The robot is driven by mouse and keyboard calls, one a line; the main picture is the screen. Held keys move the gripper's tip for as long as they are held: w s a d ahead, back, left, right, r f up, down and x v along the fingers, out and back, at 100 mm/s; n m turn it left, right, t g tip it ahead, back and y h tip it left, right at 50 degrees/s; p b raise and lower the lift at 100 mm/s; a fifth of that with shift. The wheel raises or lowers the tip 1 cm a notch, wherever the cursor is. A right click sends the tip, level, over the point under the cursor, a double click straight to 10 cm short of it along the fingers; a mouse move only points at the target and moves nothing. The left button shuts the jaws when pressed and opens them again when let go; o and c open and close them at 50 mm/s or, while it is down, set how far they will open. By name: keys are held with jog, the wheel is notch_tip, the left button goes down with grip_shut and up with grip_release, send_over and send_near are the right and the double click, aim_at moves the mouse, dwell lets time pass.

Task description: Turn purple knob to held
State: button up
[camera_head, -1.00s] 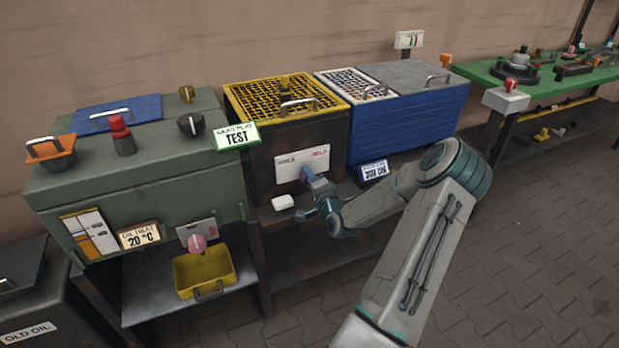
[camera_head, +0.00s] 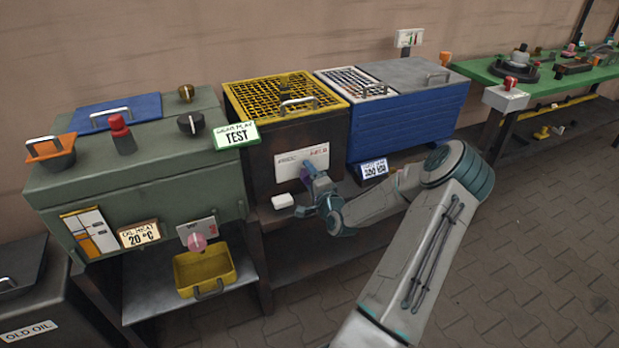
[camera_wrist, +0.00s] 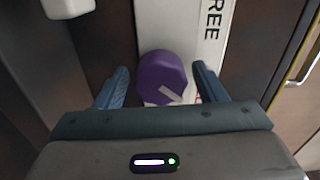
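The purple knob (camera_wrist: 160,73) sits on a white plate (camera_wrist: 183,28) in the wrist view, with a white pointer mark at its lower right edge. The word FREE shows on the plate above right of it; a bit of red lettering shows low, mostly hidden. My gripper (camera_wrist: 161,78) is open, one finger on each side of the knob, with visible gaps. In the head view, the plate (camera_head: 301,161) is on the front of the dark, yellow-topped tank. My gripper (camera_head: 322,190) is close in front of the plate's lower right and largely hides the knob.
A white block (camera_head: 282,201) stands on the ledge just left of my gripper. A green cabinet with a pink knob (camera_head: 197,242) is at the left. The floor at right is clear.

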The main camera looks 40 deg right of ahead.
jog(key=v, duration=1.4)
jog(key=shift+p, duration=0.3)
jog(key=shift+w, duration=0.1)
